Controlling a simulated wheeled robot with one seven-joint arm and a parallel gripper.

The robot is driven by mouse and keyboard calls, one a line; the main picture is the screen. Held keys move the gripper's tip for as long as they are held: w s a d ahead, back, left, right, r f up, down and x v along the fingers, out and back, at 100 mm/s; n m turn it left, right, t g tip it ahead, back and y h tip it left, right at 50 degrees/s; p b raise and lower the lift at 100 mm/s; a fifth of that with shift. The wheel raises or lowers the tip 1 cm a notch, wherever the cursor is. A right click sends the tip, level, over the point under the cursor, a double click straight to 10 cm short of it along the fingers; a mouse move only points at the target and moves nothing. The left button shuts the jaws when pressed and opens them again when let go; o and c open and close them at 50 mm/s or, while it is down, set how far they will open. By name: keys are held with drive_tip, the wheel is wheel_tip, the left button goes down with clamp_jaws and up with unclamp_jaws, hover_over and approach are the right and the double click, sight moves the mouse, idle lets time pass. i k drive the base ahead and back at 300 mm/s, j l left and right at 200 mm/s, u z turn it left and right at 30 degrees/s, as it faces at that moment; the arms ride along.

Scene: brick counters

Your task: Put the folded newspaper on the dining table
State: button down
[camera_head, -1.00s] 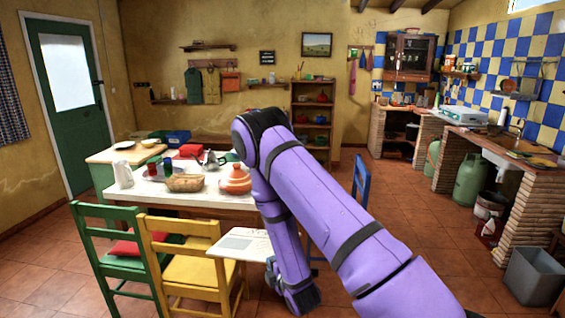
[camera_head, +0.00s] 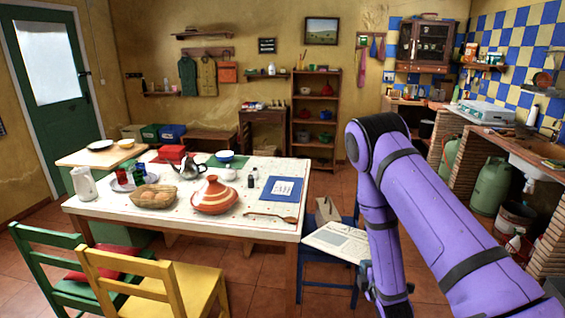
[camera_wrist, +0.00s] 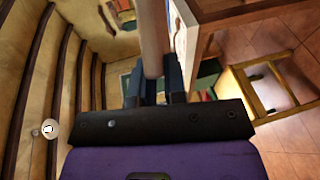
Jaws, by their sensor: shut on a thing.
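The folded newspaper (camera_head: 338,242) is a pale, flat printed sheet, held out just off the right end of the dining table in the head view. My gripper (camera_head: 366,268) is shut on its right edge; the fingertips are partly hidden. In the wrist view the newspaper (camera_wrist: 153,38) is a pale strip seen nearly edge-on between my fingers (camera_wrist: 154,86). The white-topped dining table (camera_head: 108,204) stands left of my arm. Its near right corner lies left of the newspaper.
The table holds a terracotta tagine (camera_head: 214,198), a bread basket (camera_head: 154,197), a teapot (camera_head: 188,167), a wooden spoon (camera_head: 270,217) and a blue folder (camera_head: 282,189). A blue chair (camera_head: 328,273) is at the right end; a yellow chair (camera_head: 150,268) and a green chair (camera_head: 45,240) stand in front.

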sight(280, 166)
drive_tip(key=i+l+z, duration=0.65)
drive_tip(key=i+z, duration=0.3)
drive_tip(key=i+l+z, duration=0.1)
drive_tip(key=i+z, duration=0.25)
drive_tip(key=z, duration=0.15)
drive_tip(key=i+u, duration=0.15)
drive_tip(key=i, duration=0.45)
drive_tip(key=i+l+u, duration=0.15)
drive_tip(key=i, duration=0.4)
drive_tip(key=i+l+u, duration=0.15)
drive_tip(key=i, duration=0.45)
drive_tip(key=i+l+u, duration=0.1)
drive_tip(key=i+u, duration=0.35)
drive_tip(key=i, duration=1.1)
drive_tip(key=i+u, duration=0.3)
drive_tip(key=i, duration=0.25)
drive_tip(key=i+u, duration=0.3)
drive_tip(key=i, duration=0.2)
drive_tip(key=i+l+u, duration=0.3)
drive_tip(key=i, duration=0.25)
drive_tip(key=i+j+u, duration=0.15)
drive_tip(key=i+u, duration=0.25)
drive_tip(key=i+j+u, duration=0.1)
drive_tip(key=i+u, duration=0.5)
drive_tip(key=u, duration=0.15)
drive_tip(key=i+l+u, duration=0.15)
drive_tip(key=i+u, duration=0.25)
drive_tip(key=i+l+u, duration=0.2)
drive_tip(key=i+j, duration=0.1)
